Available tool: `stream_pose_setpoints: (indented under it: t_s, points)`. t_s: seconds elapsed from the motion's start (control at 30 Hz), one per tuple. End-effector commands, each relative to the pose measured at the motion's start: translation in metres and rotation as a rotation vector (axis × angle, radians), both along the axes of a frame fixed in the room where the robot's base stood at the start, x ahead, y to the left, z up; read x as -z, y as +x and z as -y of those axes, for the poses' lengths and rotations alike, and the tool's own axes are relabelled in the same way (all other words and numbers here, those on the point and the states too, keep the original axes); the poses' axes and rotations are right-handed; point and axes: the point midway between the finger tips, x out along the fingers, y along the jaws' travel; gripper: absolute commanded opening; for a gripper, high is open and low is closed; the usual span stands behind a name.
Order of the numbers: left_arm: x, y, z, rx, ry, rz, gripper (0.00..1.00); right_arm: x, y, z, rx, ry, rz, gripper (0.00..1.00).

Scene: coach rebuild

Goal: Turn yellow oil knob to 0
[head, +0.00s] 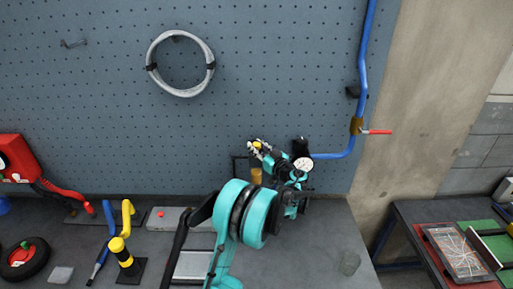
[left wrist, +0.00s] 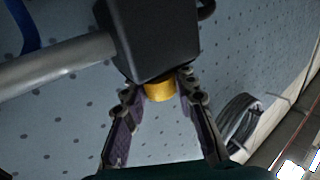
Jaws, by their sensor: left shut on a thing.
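The yellow oil knob (head: 257,146) is small in the head view, near the pegboard just above the back of the bench. In the left wrist view the yellow knob (left wrist: 160,91) sits against a black housing (left wrist: 150,38). An amber cylinder (head: 256,176) shows below the knob. My right gripper is not in view.
A blue pipe (head: 362,70) with a red-handled valve (head: 377,131) runs down the pegboard on the right. A coiled cable (head: 180,64) hangs upper left. The bench right of my arm is mostly clear.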

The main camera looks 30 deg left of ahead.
Motion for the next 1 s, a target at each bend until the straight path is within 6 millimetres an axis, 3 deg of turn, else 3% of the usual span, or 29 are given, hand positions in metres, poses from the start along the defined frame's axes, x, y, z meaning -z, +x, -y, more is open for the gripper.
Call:
stream_pose_setpoints:
  t_s: [0.27,1.0]
  points:
    - [0.003,-0.002,-0.002,0.171,0.001,0.001,0.00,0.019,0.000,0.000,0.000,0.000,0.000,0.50]
    - [0.002,-0.002,-0.004,0.864,0.001,0.000,0.00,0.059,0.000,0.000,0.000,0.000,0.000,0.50]
